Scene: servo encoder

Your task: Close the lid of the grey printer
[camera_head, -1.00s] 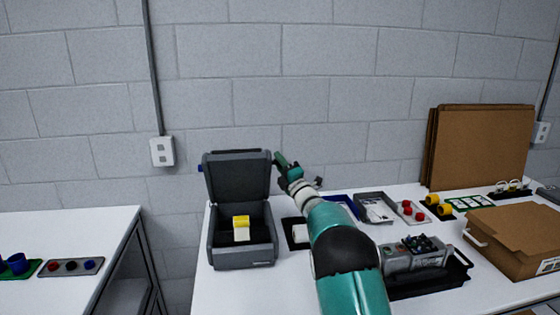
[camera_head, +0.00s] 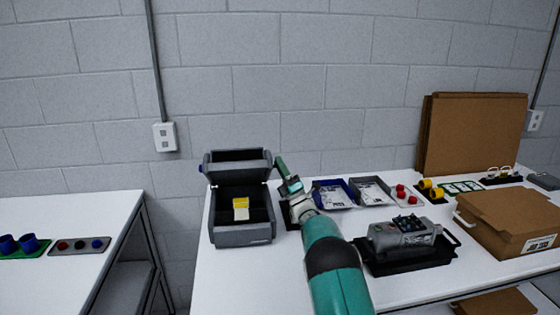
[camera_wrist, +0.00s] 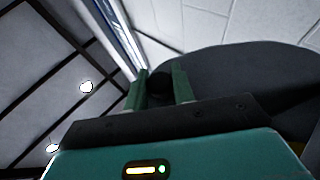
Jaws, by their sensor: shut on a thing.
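The grey printer (camera_head: 242,234) stands at the left end of the white table, its lid (camera_head: 240,162) raised but tilted forward over the open body. My gripper (camera_head: 279,164) is at the right edge of the lid. In the wrist view its green fingers (camera_wrist: 162,80) are shut on a dark round piece at the lid's side, which looks like a knob. The dark lid (camera_wrist: 235,82) fills the right of that view. A yellow and white block (camera_head: 241,208) is inside the open printer body. The exact contact is partly hidden by the fingers.
Right of my arm are a blue tray (camera_head: 333,194), a grey tray (camera_head: 371,191), a grey device on a black tray (camera_head: 412,256) and a cardboard box (camera_head: 508,228). Brown boards (camera_head: 474,135) lean on the wall. A second table (camera_head: 60,215) stands left across a gap.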

